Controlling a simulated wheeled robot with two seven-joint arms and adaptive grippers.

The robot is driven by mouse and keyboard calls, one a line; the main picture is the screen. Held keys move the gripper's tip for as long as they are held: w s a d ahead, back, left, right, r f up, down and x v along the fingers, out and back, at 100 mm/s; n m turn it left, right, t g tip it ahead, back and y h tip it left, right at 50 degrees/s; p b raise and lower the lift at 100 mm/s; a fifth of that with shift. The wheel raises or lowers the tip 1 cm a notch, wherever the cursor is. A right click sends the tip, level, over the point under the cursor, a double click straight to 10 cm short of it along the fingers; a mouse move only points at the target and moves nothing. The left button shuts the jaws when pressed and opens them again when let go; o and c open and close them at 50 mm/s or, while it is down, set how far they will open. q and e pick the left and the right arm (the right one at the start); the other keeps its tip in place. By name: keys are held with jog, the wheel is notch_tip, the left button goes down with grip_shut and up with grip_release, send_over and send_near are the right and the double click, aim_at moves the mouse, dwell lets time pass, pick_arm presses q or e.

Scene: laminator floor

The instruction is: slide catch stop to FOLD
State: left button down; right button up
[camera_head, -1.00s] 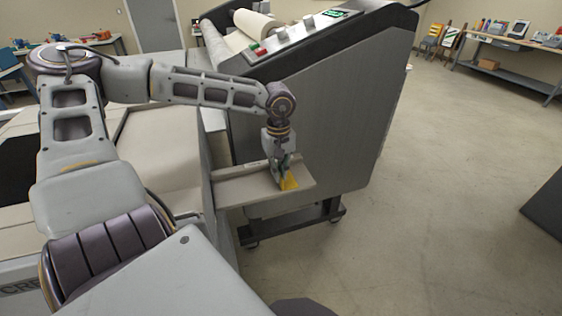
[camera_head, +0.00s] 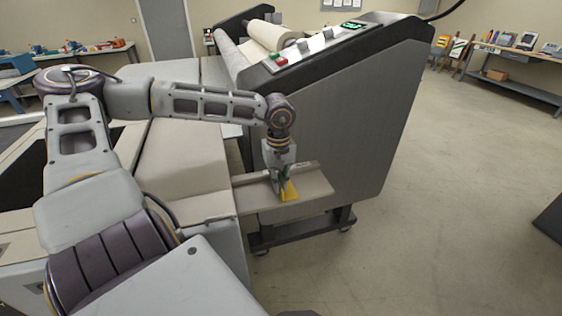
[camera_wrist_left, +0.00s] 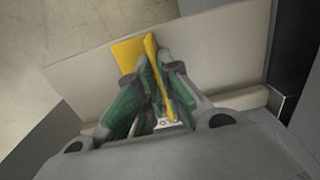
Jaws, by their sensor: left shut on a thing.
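The yellow catch stop (camera_head: 289,191) stands on a beige shelf (camera_head: 315,187) at the side of the big grey laminator (camera_head: 330,120). My left gripper (camera_head: 283,188) points down over the shelf with its fingertips at the stop. In the left wrist view the green-padded fingers (camera_wrist_left: 155,85) are shut on the upright part of the yellow stop (camera_wrist_left: 128,57), and its flat part shows to the left. The FOLD mark cannot be made out; a small pale label is partly hidden below the fingers. My right gripper is not in view.
A raised rail (camera_head: 255,178) runs along the shelf's back edge. The laminator's dark wheeled base (camera_head: 300,230) sits below. Open floor (camera_head: 450,200) lies to the right. A bench with several items (camera_head: 510,65) stands at the far right.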

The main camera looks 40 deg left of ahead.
pick_arm(q)
jog(key=shift+a+r, duration=0.15)
jog(key=shift+a, duration=0.05)
jog(key=c, duration=1.6)
grip_release()
jog(key=shift+s, duration=0.25)
notch_tip(320, 180, up, 12)
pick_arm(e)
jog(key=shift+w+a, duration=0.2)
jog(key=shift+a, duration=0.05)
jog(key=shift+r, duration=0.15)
